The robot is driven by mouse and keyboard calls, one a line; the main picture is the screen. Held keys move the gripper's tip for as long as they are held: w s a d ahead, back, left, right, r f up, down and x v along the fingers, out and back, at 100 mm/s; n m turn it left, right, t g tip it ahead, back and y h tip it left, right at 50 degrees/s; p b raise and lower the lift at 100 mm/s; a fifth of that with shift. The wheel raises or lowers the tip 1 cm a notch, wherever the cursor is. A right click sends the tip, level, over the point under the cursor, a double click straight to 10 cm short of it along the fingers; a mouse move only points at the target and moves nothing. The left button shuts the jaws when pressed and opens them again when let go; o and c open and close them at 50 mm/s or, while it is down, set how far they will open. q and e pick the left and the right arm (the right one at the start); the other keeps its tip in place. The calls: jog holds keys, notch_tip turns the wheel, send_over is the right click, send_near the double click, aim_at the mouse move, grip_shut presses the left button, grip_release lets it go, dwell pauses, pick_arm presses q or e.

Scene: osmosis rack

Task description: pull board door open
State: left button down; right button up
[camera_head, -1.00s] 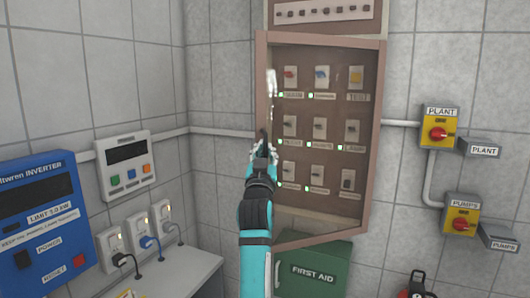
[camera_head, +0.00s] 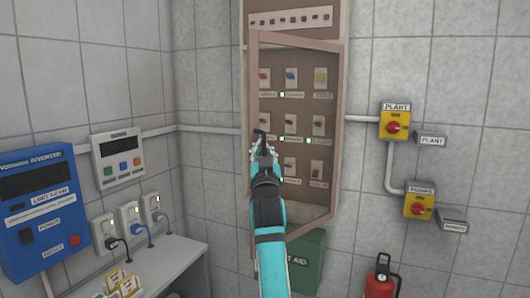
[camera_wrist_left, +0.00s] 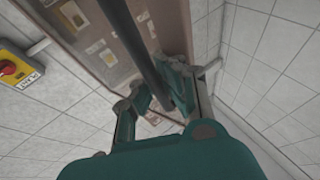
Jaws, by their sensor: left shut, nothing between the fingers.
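The board door (camera_head: 338,130) is a brown frame with a see-through pane on the distribution board (camera_head: 246,90). Its top and bottom edges slant against the board, with the left side nearer me, so it looks ajar, with its hinge side on the right. My left gripper (camera_head: 262,136) is at the door's left edge, about mid-height, with its fingers shut. In the left wrist view, the gripper (camera_wrist_left: 158,108) is close to the door, and a dark bar (camera_wrist_left: 148,55) passes by the fingers; contact is unclear. My right gripper is out of view.
Breakers and labels show behind the pane. A green first aid box (camera_head: 308,262) is below the board. Yellow PLANT (camera_head: 394,120) and PUMPS (camera_head: 419,202) switches are right. A fire extinguisher (camera_head: 381,280) is lower right. The blue inverter (camera_head: 40,205) and a counter (camera_head: 170,268) are left.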

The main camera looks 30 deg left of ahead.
pick_arm(q)
jog(key=c, duration=1.4)
grip_release()
jog(key=shift+s+a, duration=0.25)
jog(key=shift+a, duration=0.05)
jog(key=shift+w, duration=0.1)
jog(key=shift+d, duration=0.15)
